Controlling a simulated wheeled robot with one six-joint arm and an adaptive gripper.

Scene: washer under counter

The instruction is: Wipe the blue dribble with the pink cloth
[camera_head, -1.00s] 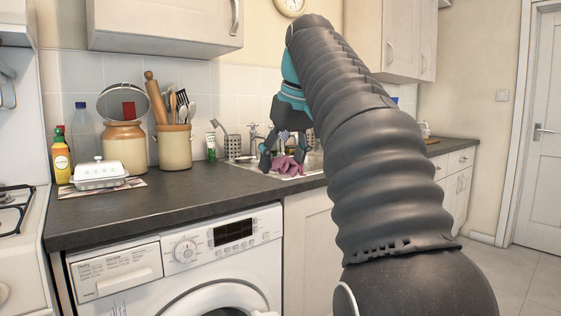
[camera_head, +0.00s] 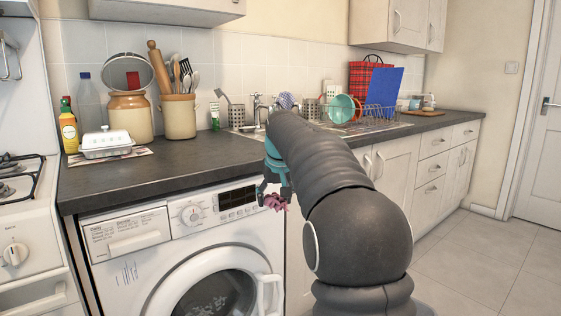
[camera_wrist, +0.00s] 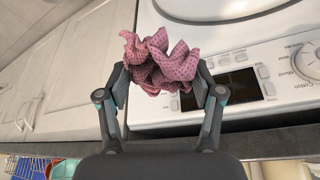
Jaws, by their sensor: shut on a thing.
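My gripper (camera_head: 273,194) is shut on the crumpled pink cloth (camera_head: 276,202) and holds it in front of the washing machine's control panel, near its right end. In the wrist view the cloth (camera_wrist: 162,60) is pinched between the two fingers of my gripper (camera_wrist: 160,82), with its folds sticking out past the tips. Behind it are the dark display and white panel of the washer (camera_wrist: 270,60).
The washer (camera_head: 150,262) stands under the dark counter (camera_head: 200,158), whose front edge is close to my gripper. A butter dish (camera_head: 106,142), bottles and utensil jars stand on the counter. A dish rack (camera_head: 365,122) stands by the sink. The floor at right is clear.

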